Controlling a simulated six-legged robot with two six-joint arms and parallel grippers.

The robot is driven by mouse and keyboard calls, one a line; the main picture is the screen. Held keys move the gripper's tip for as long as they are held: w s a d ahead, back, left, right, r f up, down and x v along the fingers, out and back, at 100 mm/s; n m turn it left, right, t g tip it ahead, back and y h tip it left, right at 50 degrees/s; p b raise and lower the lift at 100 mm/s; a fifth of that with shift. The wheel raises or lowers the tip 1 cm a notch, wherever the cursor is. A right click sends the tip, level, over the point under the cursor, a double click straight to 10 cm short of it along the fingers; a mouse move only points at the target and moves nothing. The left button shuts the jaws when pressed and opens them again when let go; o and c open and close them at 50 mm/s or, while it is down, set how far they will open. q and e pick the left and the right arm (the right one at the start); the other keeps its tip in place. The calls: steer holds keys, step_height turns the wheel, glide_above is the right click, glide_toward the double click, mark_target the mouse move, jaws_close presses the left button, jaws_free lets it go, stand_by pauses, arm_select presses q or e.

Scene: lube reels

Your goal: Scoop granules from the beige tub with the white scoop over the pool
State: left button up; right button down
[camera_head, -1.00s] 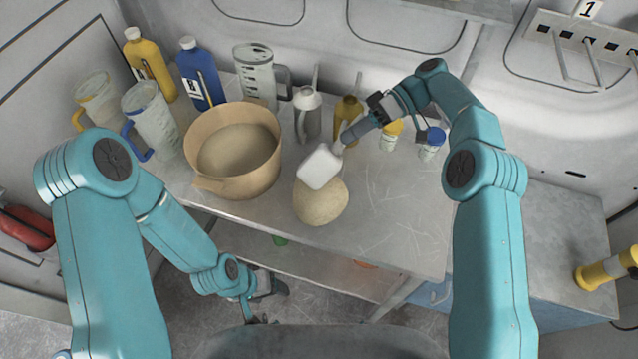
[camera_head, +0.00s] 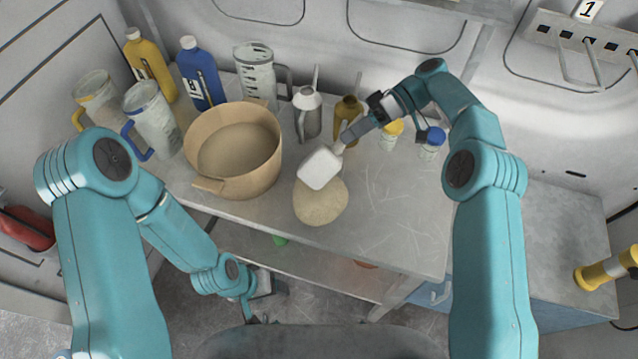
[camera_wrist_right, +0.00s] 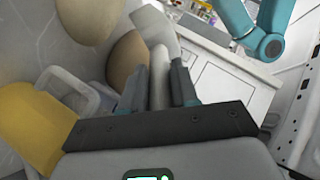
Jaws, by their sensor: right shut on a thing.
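The beige tub (camera_head: 262,172) stands on the table left of centre, with a flat tan layer of granules (camera_head: 230,150) inside. The pool, a round tan patch of granules (camera_head: 321,205), lies on the table to its right. My right gripper (camera_head: 358,131) is shut on the handle of the white scoop (camera_head: 319,168). The scoop's head overlaps the pool's far edge in the head view; I cannot tell its height or contents. The right wrist view shows the pale handle (camera_wrist_right: 159,75) between the fingers. My left gripper (camera_head: 259,296) is low, before the table; its jaws are unclear.
Behind and left of the tub stand a yellow bottle (camera_head: 151,68), a blue bottle (camera_head: 205,78) and clear jugs (camera_head: 152,115). A grey oil can (camera_head: 308,118) stands near the scoop. Small capped jars (camera_head: 431,146) stand right. The table's front right (camera_head: 400,225) is clear.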

steer(key=shift+s+a+r+n+t+h+b, duration=0.15)
steer(key=shift+s+n+t+b, duration=0.35)
steer(key=shift+b, duration=1.2)
steer(key=shift+s+a+r+n+t+h+b, duration=0.15)
steer(key=shift+s+b, duration=0.55)
steer(key=shift+b, duration=1)
steer(key=shift+s+r+t+b, duration=0.3)
steer(key=shift+r+t+b, duration=0.05)
steer(key=shift+r+b, duration=0.1)
steer(key=s+a+r+n+t+h+b, duration=0.1)
steer(key=s+r+n+t+b, duration=0.3)
steer(key=b, duration=0.7)
steer(key=s+a+f+n+t+h+b, duration=0.1)
steer(key=s+t+b, duration=0.2)
steer(key=s+b, duration=0.5)
steer(key=s+f+n+t+b, duration=0.5)
steer(key=t+b, duration=0.3)
steer(key=b, duration=1.5)
steer(key=r+p, duration=0.2)
steer(key=r, duration=0.1)
steer(key=r+p, duration=0.1)
steer(key=p, duration=0.1)
steer(key=shift+w+a+r, duration=0.15)
steer(key=shift+a+r, duration=0.2)
steer(key=shift+a, duration=0.05)
